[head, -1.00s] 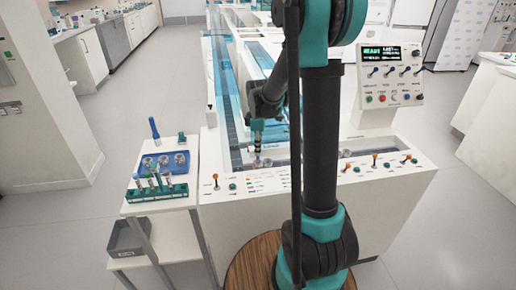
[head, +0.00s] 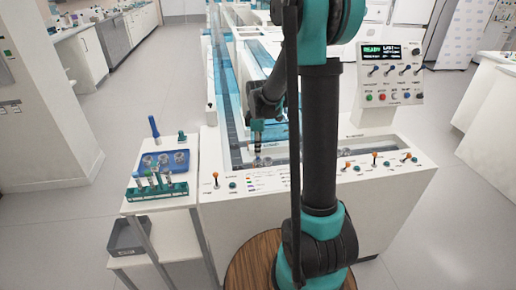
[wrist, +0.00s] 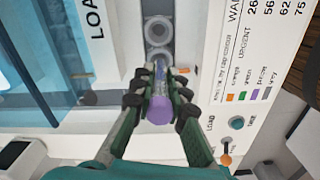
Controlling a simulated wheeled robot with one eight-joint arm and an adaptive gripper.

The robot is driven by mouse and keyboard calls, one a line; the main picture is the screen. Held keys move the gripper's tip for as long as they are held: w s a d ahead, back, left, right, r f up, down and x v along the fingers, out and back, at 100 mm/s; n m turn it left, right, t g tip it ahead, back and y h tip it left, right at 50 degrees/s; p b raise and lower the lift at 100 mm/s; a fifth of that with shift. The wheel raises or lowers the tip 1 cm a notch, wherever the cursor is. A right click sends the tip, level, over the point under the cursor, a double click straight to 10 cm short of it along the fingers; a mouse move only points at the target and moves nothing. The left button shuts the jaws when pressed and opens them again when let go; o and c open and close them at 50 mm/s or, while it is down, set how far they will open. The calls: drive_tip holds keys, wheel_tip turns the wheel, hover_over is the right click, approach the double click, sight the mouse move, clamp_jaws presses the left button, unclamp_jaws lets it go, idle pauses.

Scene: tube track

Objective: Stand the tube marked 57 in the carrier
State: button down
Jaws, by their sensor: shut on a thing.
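My gripper (wrist: 157,88) is shut on a tube with a purple cap (wrist: 160,109), which points away from the wrist camera toward the track. No number is readable on it. Round grey carriers (wrist: 158,30) sit in the track channel just beyond the fingers in the wrist view. The tube's far end lies close to the nearer carrier ring, and I cannot tell whether it is inside it. In the head view my gripper (head: 257,126) is over the near end of the track, with small carriers (head: 265,161) below it.
A side table at left holds a teal rack (head: 157,190) with several tubes and a blue tray (head: 165,162) with round items. A grey bin (head: 128,237) is on the shelf below. Levers and buttons line the front panel (head: 240,180). A control console (head: 391,74) stands at right.

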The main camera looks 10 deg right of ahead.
drive_tip(key=shift+f, duration=1.05)
idle(0.4)
drive_tip(key=c, duration=1.4)
unclamp_jaws()
drive_tip(key=shift+c, duration=0.2)
wheel_tip(320, 180, up, 12)
